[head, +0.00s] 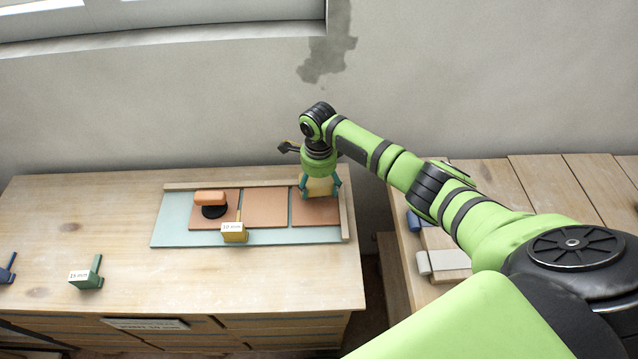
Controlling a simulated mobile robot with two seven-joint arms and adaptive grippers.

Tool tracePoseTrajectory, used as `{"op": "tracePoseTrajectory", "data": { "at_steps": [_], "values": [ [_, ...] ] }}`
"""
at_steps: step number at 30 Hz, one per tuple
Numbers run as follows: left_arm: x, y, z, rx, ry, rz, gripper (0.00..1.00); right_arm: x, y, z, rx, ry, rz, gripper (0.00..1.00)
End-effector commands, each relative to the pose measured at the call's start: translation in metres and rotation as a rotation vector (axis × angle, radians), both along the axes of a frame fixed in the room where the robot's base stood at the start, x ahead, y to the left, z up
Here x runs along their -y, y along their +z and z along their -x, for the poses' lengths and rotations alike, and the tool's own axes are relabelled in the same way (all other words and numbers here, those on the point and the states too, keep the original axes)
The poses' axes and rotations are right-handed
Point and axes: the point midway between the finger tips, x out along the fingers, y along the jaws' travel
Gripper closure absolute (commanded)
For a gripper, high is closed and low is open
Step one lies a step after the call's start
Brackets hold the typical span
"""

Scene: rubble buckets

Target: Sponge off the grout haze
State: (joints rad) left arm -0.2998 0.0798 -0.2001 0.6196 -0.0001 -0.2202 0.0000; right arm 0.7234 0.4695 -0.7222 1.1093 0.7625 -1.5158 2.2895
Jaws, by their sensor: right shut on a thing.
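Three terracotta tiles lie in a row on a pale green board (175,232): a left tile (202,223), a middle tile (266,207) and a right tile (318,213). My right gripper (320,192) is over the right tile, teal fingers pointing down, shut on a yellowish sponge (320,187). The sponge is low, at or just above the tile; I cannot tell if it touches. No haze can be made out on the tiles at this size. My left gripper is out of view.
A black tool with an orange handle (210,198) sits on the left tile. A yellow block labelled 10 mm (234,233) stands at the tiles' front edge. A green 15 mm piece (87,277) stands front left. Wooden strips (344,216) edge the board.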

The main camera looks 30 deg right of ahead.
Motion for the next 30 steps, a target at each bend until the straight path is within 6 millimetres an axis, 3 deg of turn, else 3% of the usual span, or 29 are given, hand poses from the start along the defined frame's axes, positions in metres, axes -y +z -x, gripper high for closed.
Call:
{"op": "tracePoseTrajectory", "data": {
  "at_steps": [30],
  "values": [
    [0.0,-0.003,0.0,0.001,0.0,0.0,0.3,-0.001,-0.013,0.0,-0.001,-0.001,-0.001,0.52]
  ]
}}
